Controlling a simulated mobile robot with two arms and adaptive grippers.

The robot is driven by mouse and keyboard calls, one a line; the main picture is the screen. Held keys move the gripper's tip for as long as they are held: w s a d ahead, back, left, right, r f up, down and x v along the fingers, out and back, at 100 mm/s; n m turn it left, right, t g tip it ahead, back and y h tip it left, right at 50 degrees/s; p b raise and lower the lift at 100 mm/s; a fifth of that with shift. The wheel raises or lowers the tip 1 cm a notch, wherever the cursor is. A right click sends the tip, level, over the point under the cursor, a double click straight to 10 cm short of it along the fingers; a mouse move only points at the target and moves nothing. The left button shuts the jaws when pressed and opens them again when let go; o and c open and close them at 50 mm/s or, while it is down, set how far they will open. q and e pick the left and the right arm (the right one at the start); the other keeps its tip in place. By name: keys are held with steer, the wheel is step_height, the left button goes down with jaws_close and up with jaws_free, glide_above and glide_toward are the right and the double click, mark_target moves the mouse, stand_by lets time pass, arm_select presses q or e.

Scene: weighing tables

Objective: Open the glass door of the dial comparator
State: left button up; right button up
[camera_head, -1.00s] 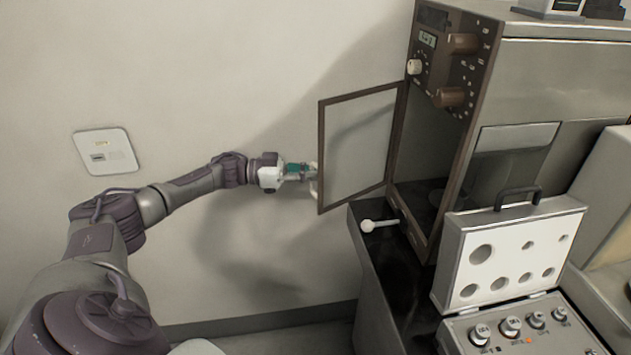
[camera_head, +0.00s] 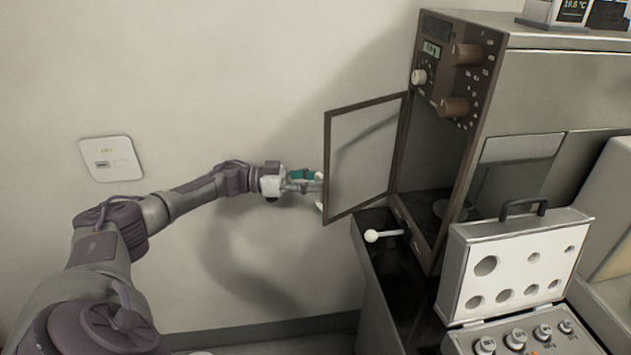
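The dial comparator (camera_head: 545,80) is a tall grey and brown cabinet with a display and knobs on its brown front panel. Its framed glass door (camera_head: 362,155) stands swung wide open to the left, hinged at the cabinet's front edge. My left gripper (camera_head: 318,190) is at the door's free left edge, partly behind or beside the frame. Its fingers are small and partly hidden, so I cannot tell whether they touch the door or are shut. My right gripper is not in view.
A dark table (camera_head: 385,262) carries the comparator. A white-ended lever (camera_head: 372,236) sticks out below the door. An open weight case (camera_head: 520,262) with several weights stands in front, at right. A wall plate (camera_head: 110,158) is behind my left arm. The wall side is clear.

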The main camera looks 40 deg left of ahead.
arm_select(q)
steer(key=v, duration=1.1)
steer(key=shift+s+a, duration=0.25)
steer(key=shift+a, duration=0.05)
